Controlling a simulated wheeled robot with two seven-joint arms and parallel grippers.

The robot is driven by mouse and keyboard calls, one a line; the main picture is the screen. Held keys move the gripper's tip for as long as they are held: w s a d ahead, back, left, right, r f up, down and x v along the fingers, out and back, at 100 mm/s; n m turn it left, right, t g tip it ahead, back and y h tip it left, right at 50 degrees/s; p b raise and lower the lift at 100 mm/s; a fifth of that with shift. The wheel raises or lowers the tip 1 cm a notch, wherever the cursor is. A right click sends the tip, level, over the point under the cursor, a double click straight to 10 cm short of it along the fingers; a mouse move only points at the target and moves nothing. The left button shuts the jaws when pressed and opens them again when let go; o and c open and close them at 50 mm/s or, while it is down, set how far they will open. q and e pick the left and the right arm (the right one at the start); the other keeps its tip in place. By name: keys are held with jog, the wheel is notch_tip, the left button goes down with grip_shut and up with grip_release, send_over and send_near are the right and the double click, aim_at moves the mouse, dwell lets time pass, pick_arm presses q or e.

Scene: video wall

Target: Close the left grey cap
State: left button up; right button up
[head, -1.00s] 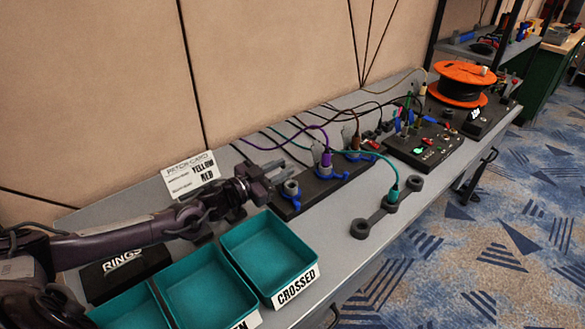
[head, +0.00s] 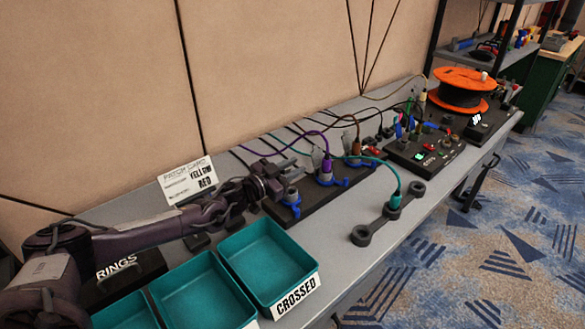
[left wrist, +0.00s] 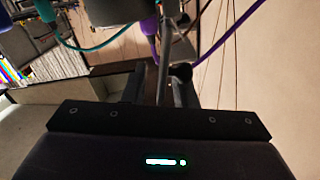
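A dark panel strip (head: 322,197) on the bench holds a row of sockets with blue rings. The left grey socket (head: 291,194) is at its near left end, beside my left gripper (head: 285,169). The gripper's two fingers stand apart, just above and behind this socket. In the left wrist view the fingers (left wrist: 162,88) are also apart, with a thin dark upright piece (left wrist: 164,50) between their lines. I cannot tell whether it is the left grey cap or whether they touch it. A purple plug (head: 326,165) sits in the neighbouring socket. My right gripper is out of view.
Teal trays (head: 270,262) stand at the front left. A teal-cable plug (head: 394,201) stands in a dark holder (head: 377,227) near the front edge. A patch card (head: 187,180) stands behind my arm. An orange reel (head: 461,80) is far right. Cables arch over the panel.

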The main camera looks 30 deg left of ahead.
pick_arm(q)
grip_shut()
dwell(0.3)
jog(key=shift+s+d+f+m, duration=0.15)
jog(key=shift+d+m, duration=0.15)
jog(key=shift+m, duration=0.25)
jog(key=shift+s+d+f+m, duration=0.15)
jog(key=shift+d+m, duration=0.1)
jog(key=shift+m, duration=0.3)
jog(key=m, duration=0.1)
jog(key=d+m, duration=0.1)
jog(key=shift+s+d+f+m+b, duration=0.1)
jog(key=shift+s+f+m+b, duration=0.05)
jog(key=shift+f+m+b, duration=0.2)
jog(key=shift+s+d+f+m, duration=0.1)
jog(key=shift+d+f+m, duration=0.1)
jog(key=shift+m, duration=0.35)
jog(key=shift+s+d+f+m, duration=0.1)
jog(key=shift+f+m, duration=0.1)
jog(key=shift+m, duration=0.3)
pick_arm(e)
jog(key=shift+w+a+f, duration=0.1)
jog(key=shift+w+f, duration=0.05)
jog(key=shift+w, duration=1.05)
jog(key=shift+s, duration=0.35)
